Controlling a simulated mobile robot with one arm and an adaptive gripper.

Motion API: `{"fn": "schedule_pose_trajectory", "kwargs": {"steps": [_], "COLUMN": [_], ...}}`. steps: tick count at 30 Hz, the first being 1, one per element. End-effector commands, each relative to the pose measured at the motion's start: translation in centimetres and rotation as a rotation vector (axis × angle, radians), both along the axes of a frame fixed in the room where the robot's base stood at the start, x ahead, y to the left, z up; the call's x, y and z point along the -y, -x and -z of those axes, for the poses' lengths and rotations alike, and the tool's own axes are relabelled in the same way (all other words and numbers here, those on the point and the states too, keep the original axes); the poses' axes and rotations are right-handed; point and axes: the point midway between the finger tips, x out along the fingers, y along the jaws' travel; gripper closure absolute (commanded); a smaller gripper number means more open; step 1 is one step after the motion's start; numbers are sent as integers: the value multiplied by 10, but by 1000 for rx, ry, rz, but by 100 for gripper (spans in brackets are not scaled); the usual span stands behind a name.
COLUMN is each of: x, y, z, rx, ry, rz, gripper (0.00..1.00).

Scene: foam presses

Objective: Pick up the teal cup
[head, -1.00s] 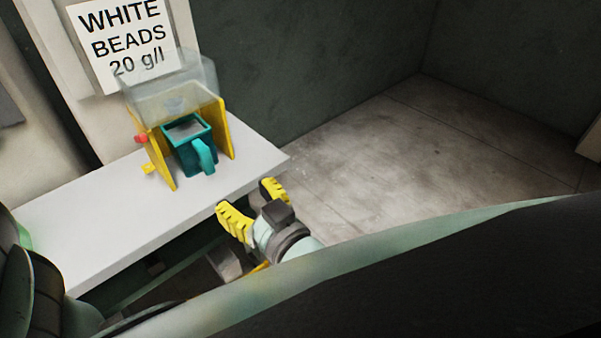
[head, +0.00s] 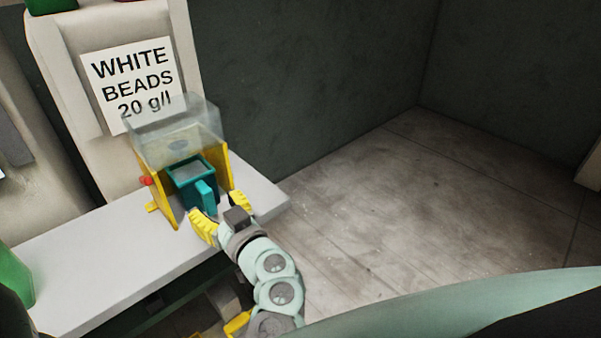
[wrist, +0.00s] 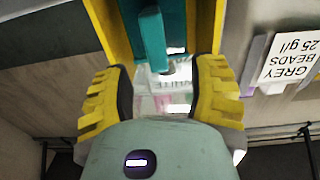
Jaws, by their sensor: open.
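The teal cup (head: 186,173) stands upright on the white shelf under a clear hopper, between the two yellow side plates of a dispenser. Its handle (head: 206,194) faces my gripper, and the cup seems to hold greyish-white contents. My gripper (head: 220,213) has yellow ribbed fingers and is open in front of the cup, close to the handle. In the wrist view the fingers (wrist: 162,92) are wide apart with nothing between them. The teal handle (wrist: 152,38) shows there just beyond the fingertips, near the middle of the gap. I cannot tell whether anything touches.
The dispenser's yellow side plates (head: 164,194) stand close on both sides of the cup, with the clear hopper (head: 175,135) above. A green object (head: 14,279) sits at the left end of the white shelf (head: 110,255). A "WHITE BEADS" sign (head: 130,80) is behind. The floor at right is clear.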

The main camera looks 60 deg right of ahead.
Motion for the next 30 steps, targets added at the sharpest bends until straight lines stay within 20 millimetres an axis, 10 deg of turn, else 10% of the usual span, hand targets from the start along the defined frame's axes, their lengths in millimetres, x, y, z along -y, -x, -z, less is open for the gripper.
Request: {"fn": "schedule_pose_trajectory", "kwargs": {"steps": [21, 30], "x": [15, 15], "y": [-48, -47], "z": [-1, -1], "rx": [1, 1], "ry": [0, -1], "rz": [-4, -3], "gripper": [38, 69]}}
